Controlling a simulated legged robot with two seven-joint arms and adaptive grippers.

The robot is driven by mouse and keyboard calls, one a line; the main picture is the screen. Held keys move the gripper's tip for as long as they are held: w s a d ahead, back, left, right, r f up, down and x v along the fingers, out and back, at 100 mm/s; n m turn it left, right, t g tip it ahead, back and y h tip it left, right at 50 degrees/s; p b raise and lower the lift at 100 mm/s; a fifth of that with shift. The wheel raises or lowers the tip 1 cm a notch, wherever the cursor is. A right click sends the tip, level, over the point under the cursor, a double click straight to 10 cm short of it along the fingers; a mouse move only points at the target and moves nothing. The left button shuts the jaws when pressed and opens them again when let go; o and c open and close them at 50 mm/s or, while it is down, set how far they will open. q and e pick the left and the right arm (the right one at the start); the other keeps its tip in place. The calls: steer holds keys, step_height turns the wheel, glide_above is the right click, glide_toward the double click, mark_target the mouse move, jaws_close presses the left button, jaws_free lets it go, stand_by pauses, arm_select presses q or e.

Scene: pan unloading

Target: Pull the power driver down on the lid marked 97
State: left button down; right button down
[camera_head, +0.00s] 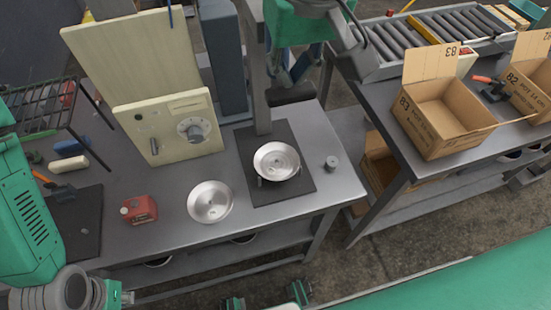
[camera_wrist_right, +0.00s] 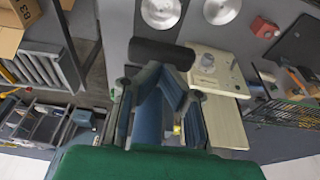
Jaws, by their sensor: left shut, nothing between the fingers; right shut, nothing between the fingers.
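A round silver lid or pan (camera_head: 276,161) rests on a black mat (camera_head: 303,189) at the foot of a grey post. A second silver round piece (camera_head: 210,201) lies left of it. Both show at the top of the right wrist view (camera_wrist_right: 161,12). No number 97 is readable on either. I cannot clearly make out the power driver. My right gripper (camera_head: 287,78) is by the far table edge, beyond the lid and apart from it; in the wrist view (camera_wrist_right: 162,88) its jaws hold nothing. My left gripper (camera_head: 122,297) is at the lower left, partly cut off and empty.
A cream panel with a dial (camera_head: 166,127) and a red can (camera_head: 139,209) stand left of the lids. A small grey cylinder (camera_head: 331,163) is near the right edge. Open cardboard boxes (camera_head: 430,118) and a roller conveyor (camera_head: 425,30) are right, across a gap.

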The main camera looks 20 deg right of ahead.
steer(key=shift+w+v, duration=0.2)
steer(key=shift+v, duration=0.65)
steer(key=shift+w+v, duration=0.2)
steer(key=shift+v, duration=0.7)
